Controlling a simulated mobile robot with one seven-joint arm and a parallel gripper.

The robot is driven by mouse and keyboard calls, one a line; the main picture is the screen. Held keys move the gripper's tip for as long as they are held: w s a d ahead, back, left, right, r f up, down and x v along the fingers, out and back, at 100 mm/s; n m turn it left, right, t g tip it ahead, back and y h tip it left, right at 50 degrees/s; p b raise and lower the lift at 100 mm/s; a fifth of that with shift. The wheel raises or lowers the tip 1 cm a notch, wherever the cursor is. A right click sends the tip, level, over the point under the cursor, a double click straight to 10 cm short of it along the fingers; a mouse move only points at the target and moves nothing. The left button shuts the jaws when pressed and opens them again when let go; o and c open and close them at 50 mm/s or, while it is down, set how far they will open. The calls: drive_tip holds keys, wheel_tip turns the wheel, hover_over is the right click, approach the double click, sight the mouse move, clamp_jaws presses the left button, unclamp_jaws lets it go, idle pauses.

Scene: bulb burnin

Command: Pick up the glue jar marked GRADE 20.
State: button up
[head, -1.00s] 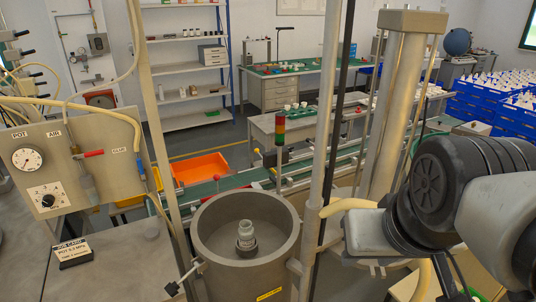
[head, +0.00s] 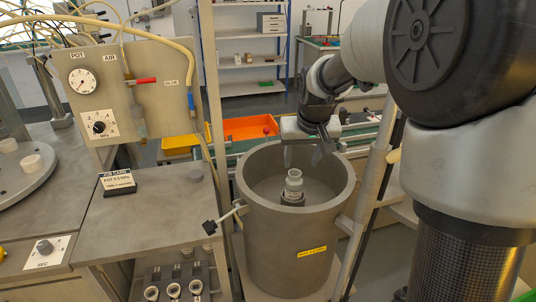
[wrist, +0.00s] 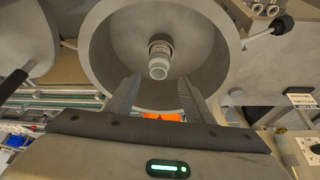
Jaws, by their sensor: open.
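A small pale jar (head: 293,184) stands upright in a dark round holder inside a deep grey pot (head: 292,255). The jar also shows in the wrist view (wrist: 159,66), seen from above inside the round pot (wrist: 103,45). Print on the jar is too small to read, so I cannot tell whether it says GRADE 20.
The pot's tall wall surrounds the jar. Posts flank the pot. A handle (head: 226,219) juts from its left side. A gauge panel (head: 130,90) and job card (head: 117,182) stand on the left bench. An orange bin (head: 250,127) lies behind.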

sight(296, 182)
drive_tip(key=b+x, duration=0.1)
drive_tip(key=x, duration=1.1)
drive_tip(key=shift+r, duration=0.1)
drive_tip(key=x, duration=0.5)
drive_tip(key=shift+w+b, duration=0.4)
drive_tip(key=shift+w, duration=0.05)
drive_tip(key=c, duration=0.9)
